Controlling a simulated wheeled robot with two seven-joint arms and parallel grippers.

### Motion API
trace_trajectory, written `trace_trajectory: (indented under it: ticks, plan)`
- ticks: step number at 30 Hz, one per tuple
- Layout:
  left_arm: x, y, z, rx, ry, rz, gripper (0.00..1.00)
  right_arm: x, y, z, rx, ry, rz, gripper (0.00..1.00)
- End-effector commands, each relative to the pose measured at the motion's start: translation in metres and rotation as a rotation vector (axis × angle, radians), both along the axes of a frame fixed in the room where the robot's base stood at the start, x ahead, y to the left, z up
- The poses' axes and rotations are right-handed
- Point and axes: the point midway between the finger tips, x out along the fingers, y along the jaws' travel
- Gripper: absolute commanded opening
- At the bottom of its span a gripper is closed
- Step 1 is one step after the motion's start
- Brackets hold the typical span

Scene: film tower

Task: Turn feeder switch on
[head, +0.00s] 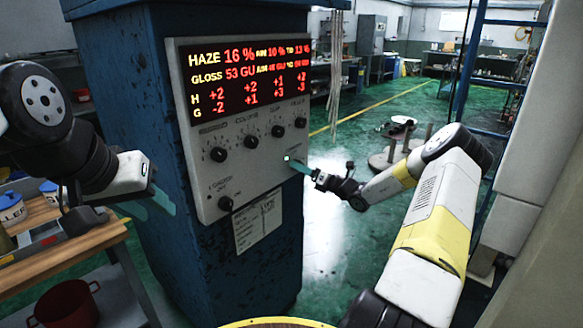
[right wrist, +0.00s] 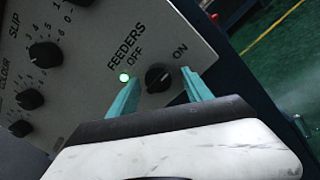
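The feeder switch (right wrist: 158,78) is a small black knob under the word FEEDERS, with OFF at its upper left and ON at its upper right. Its exact pointer direction is hard to read. A green lamp (right wrist: 124,77) beside it is lit; it also shows in the head view (head: 286,158). My right gripper (right wrist: 160,92) is open, its teal fingers on either side of the knob; contact cannot be told. In the head view the right gripper (head: 302,168) is at the panel's right edge and hides the knob. My left gripper (head: 148,206) is open and empty, left of the tower.
The grey control panel (head: 205,170) with a red display (head: 250,75) and several other knobs is on a blue tower (head: 150,130). A wooden bench (head: 40,215) with blue-lidded jars stands at left.

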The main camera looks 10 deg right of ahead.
Motion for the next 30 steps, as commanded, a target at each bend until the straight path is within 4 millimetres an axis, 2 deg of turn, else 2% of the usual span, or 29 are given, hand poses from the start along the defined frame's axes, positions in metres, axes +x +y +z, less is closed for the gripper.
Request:
trace_trajectory:
  ticks: [10,21,30]
  plan:
    - [0.0,0.0,0.0,0.0,0.0,0.0,0.36,-0.005,-0.003,0.0,0.0,0.0,0.001,0.58]
    - [0.0,0.0,0.0,0.0,0.0,0.0,0.36,-0.051,-0.039,-0.005,0.0,0.0,0.0,0.58]
    - [0.0,0.0,0.0,0.0,0.0,0.0,0.36,-0.062,-0.047,-0.005,0.001,-0.001,0.002,0.58]
